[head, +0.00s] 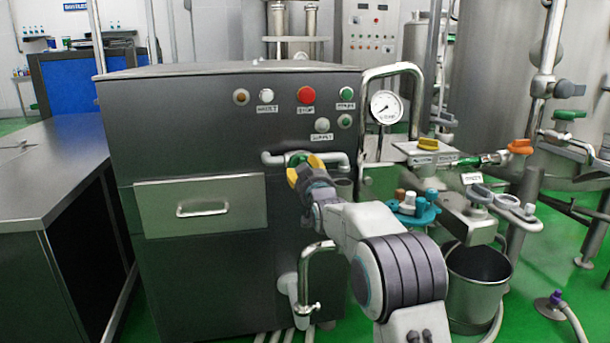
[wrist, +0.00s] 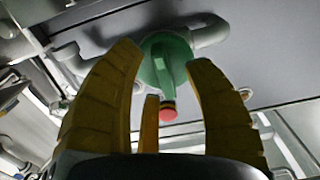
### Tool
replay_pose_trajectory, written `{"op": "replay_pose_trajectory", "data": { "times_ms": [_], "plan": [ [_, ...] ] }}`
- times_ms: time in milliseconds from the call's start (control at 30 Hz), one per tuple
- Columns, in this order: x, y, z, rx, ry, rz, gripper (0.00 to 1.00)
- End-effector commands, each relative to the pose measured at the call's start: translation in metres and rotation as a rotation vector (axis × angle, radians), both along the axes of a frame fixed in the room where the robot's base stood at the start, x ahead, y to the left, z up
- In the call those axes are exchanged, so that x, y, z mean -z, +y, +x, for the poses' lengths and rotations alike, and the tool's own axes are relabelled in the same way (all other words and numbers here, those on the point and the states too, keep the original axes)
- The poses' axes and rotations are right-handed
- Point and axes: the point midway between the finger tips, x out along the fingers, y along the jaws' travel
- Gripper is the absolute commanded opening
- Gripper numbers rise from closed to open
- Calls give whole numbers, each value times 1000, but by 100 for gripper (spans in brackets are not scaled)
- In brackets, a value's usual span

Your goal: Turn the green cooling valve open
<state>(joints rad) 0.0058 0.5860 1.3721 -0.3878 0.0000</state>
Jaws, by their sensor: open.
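A green valve (head: 297,158) sits on a short grey pipe at the front of the dark machine cabinet, partly hidden by my gripper in the head view. My gripper (head: 302,170) is in front of the valve.
The cabinet (head: 230,95) has several buttons, including a red one (head: 306,95), and a drawer (head: 201,203) at left. A pressure gauge (head: 386,107) and piping stand at right. A steel bucket (head: 478,275) is on the floor at lower right. A steel table (head: 50,165) is at left.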

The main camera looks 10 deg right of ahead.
Motion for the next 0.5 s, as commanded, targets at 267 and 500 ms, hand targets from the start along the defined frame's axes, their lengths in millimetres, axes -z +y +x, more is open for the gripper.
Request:
{"op": "replay_pose_trajectory", "data": {
  "times_ms": [267,500],
  "plan": [
    [0,0,8,0,0,0,46],
    [0,0,8,0,1,0,46]
  ]
}}
